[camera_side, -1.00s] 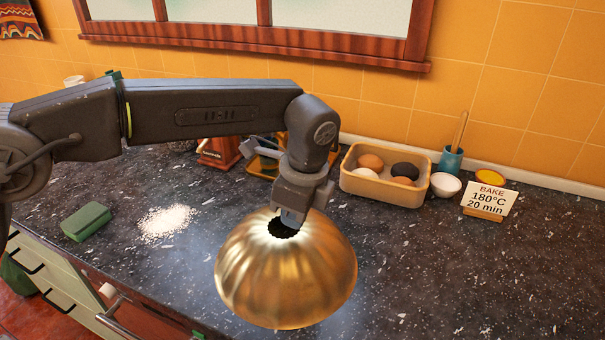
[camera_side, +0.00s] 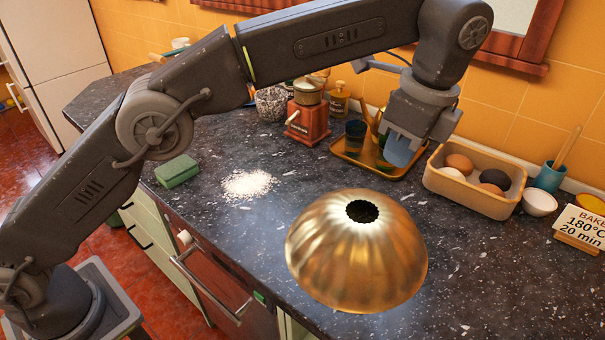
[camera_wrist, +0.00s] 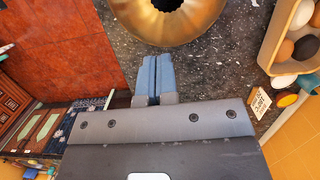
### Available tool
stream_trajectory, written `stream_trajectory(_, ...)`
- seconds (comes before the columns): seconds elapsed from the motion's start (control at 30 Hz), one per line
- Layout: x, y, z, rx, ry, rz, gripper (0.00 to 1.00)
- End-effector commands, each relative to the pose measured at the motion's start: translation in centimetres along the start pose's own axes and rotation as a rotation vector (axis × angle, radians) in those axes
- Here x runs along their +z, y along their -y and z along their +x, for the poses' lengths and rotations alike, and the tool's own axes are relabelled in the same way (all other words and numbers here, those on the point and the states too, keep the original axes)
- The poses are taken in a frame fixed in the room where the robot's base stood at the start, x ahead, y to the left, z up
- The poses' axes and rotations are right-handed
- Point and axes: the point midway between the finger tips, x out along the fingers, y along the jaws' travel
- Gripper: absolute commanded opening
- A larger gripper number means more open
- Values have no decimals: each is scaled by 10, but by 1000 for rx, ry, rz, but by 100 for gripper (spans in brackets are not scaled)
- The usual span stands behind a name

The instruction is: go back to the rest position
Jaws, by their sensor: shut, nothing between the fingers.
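My gripper (camera_side: 398,152) is raised above the dark counter, behind and to the right of the gold fluted mould. It is shut, with nothing in it. In the wrist view its two blue-grey fingers (camera_wrist: 153,80) are pressed together, with the mould just beyond them. The gold mould (camera_side: 350,265) stands dome up on the counter, with a dark round hole at its top. It also shows in the wrist view (camera_wrist: 165,35), partly cut off by the top edge. The gripper is clear of the mould.
An egg tray (camera_side: 470,200) stands near the gripper on the right, with a white bowl (camera_side: 539,203) and a bake sign (camera_side: 578,228) beyond. An amber tray (camera_side: 352,163) and red grinder (camera_side: 307,122) stand behind. White powder (camera_side: 247,184) and a green sponge (camera_side: 177,170) lie left.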

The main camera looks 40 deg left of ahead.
Motion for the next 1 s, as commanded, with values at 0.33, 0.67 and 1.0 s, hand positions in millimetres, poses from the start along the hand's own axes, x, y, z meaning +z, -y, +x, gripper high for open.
stream_trajectory(0.33,90,-8,-37,-66,-96,-320,0)
stream_trajectory(0.67,199,-74,-36,-148,-249,-799,0)
stream_trajectory(1.0,264,-176,28,-220,-421,-1291,0)
